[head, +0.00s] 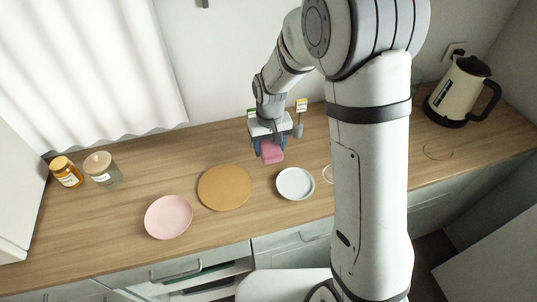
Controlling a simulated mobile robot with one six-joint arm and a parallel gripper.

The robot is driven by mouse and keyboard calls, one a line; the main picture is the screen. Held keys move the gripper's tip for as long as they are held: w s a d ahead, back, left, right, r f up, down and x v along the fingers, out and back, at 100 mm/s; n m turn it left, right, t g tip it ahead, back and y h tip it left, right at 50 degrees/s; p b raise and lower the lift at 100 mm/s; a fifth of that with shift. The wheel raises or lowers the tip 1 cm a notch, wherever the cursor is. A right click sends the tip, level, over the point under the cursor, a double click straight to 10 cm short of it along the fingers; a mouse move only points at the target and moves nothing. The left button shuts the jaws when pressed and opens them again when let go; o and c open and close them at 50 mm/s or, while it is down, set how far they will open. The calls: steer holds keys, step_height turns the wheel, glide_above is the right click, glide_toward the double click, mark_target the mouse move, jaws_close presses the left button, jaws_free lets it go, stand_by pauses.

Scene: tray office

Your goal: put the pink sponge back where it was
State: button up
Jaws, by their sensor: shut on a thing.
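The pink sponge (271,153) is in my gripper (268,145), in the middle of the head view. My gripper is shut on it, with the fingers pointing down toward the wooden counter. The sponge appears behind the gap between the round orange-brown mat (225,188) and the small white plate (295,184). I cannot tell whether the sponge touches the counter or is held above it. My gripper hides the upper part of the sponge.
A pink plate (168,217) lies front left on the counter (120,205). Two jars, one amber (66,172) and one greenish with a lid (102,168), stand far left. A kettle (461,92) stands far right.

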steer(key=f, duration=0.4)
steer(key=shift+s+a+f+p, duration=0.15)
steer(key=shift+a+f+p, duration=0.1)
steer(key=shift+f+p, duration=0.05)
steer(key=shift+f+b, duration=0.6)
steer(key=o, duration=1)
steer(key=shift+c, duration=0.2)
steer(key=shift+r, duration=0.1)
